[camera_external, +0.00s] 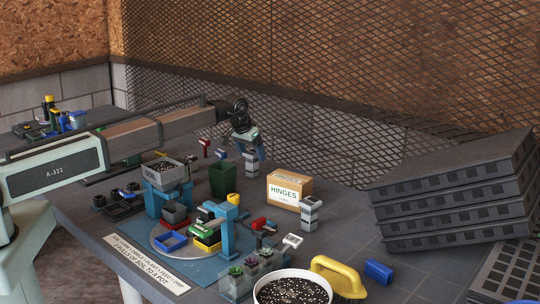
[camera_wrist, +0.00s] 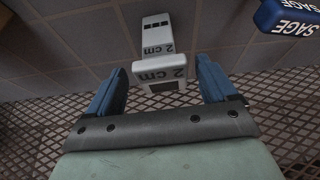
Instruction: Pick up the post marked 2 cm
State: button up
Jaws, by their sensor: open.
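The post marked 2 cm (camera_wrist: 158,74) is a pale grey, stepped block with dark "2 cm" lettering on two of its faces, in the upper middle of the wrist view. In the external view it stands upright on the table (camera_external: 251,166), directly below my gripper (camera_external: 250,151). My gripper, with blue fingers, is open (camera_wrist: 160,68). In the wrist view one finger is on each side of the post's near end, with a gap on both sides. I see no contact.
A blue block marked SAGE (camera_wrist: 287,17) lies at the upper right of the wrist view. A dark green bin (camera_external: 223,180) and a HINGES box (camera_external: 289,189) stand near the post. Another grey post (camera_external: 311,213) stands farther forward. A mesh wall (camera_external: 330,100) runs behind.

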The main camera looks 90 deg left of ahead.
jog(key=x, duration=0.3)
jog(key=shift+a+f, duration=0.15)
jog(key=shift+f, duration=0.1)
jog(key=c, duration=1.1)
